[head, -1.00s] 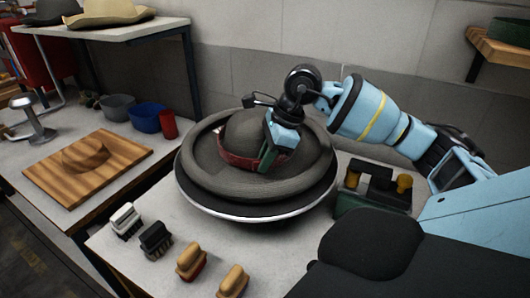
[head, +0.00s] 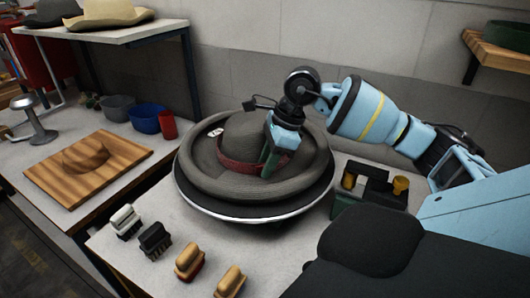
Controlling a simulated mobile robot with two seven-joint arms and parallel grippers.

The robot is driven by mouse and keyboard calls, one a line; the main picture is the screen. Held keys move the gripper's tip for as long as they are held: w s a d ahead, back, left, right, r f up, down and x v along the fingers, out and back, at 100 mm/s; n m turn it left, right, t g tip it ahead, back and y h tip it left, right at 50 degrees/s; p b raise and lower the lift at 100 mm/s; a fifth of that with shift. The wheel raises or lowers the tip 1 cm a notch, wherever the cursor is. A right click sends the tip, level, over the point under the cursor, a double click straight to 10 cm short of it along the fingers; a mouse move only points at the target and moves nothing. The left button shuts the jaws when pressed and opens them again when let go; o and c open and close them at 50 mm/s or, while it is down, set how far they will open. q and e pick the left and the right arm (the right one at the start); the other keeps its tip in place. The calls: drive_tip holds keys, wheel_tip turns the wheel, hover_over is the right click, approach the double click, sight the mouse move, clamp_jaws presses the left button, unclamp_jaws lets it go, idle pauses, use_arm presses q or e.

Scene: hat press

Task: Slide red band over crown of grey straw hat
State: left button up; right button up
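The grey straw hat (head: 225,188) sits on a round dark stand with a pale rim (head: 235,216) on the table, its crown (head: 243,133) upright. The red band (head: 238,168) lies around the lower crown, low near the brim at the front; its far side is hidden behind the crown. My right gripper (head: 270,162) points down at the right side of the crown, its fingers at the band. Whether the fingers are closed on the band is hidden by the angle. My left gripper is not in view.
Several brushes (head: 156,240) stand along the front left of the table. A dark device with yellow knobs (head: 372,185) is right of the stand. A wooden board with a hat form (head: 88,165), bowls (head: 145,117) and a red cup (head: 168,124) are on the left table.

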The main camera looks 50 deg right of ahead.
drive_tip(key=v, duration=0.2)
drive_tip(key=p+v, duration=0.1)
drive_tip(key=v, duration=0.1)
drive_tip(key=p+v, duration=0.1)
drive_tip(key=v, duration=0.1)
drive_tip(key=shift+w+a+r, duration=0.2)
drive_tip(key=shift+r, duration=0.2)
drive_tip(key=shift+s+d+r+p, duration=0.15)
drive_tip(key=shift+r+p, duration=0.2)
drive_tip(key=shift+r, duration=0.15)
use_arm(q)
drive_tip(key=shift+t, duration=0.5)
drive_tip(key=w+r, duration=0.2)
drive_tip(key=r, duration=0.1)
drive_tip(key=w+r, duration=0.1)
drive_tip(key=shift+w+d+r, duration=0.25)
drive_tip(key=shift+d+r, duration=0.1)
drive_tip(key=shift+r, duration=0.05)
